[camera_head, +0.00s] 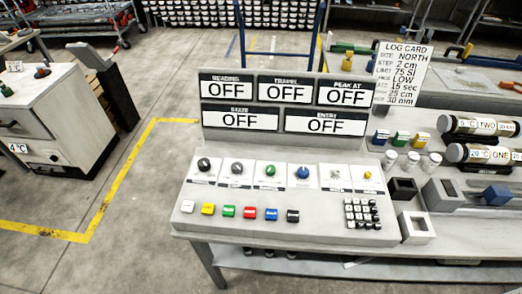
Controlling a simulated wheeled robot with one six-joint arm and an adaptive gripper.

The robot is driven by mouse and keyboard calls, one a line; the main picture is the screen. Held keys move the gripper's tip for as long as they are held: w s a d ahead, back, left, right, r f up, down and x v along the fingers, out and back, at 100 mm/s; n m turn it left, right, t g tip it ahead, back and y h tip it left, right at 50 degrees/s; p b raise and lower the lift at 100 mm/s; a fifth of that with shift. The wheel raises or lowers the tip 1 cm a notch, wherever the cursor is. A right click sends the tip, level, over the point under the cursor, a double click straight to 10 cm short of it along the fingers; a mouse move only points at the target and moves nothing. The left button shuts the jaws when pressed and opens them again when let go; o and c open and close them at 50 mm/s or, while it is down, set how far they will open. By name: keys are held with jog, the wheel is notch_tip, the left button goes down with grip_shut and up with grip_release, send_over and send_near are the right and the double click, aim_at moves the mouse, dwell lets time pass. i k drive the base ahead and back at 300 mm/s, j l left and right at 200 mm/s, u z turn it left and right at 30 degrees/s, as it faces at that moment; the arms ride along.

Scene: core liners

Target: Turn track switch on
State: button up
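A grey control console (190,222) stands in the middle of the view. Its upright panel has several displays, such as the lower right display (325,126), and all read OFF. On the sloped face is a row of controls on white plates: a black knob (204,164), a grey knob (237,168), a green knob (270,170), a blue knob (302,172), a small pale control (336,175) and a yellow one (367,175). Their labels are too small to read, so I cannot tell which is the track switch. My gripper is not in view.
Coloured buttons (249,212) and a keypad (362,213) sit along the console's front. To the right are labelled cylinders (480,153), small jars (411,160) and a log card (402,72). A cabinet (50,125) stands left; floor between it and the console is clear.

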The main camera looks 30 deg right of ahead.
aim_at(204, 164)
jog(key=j+u, duration=0.1)
jog(key=j, duration=1.6)
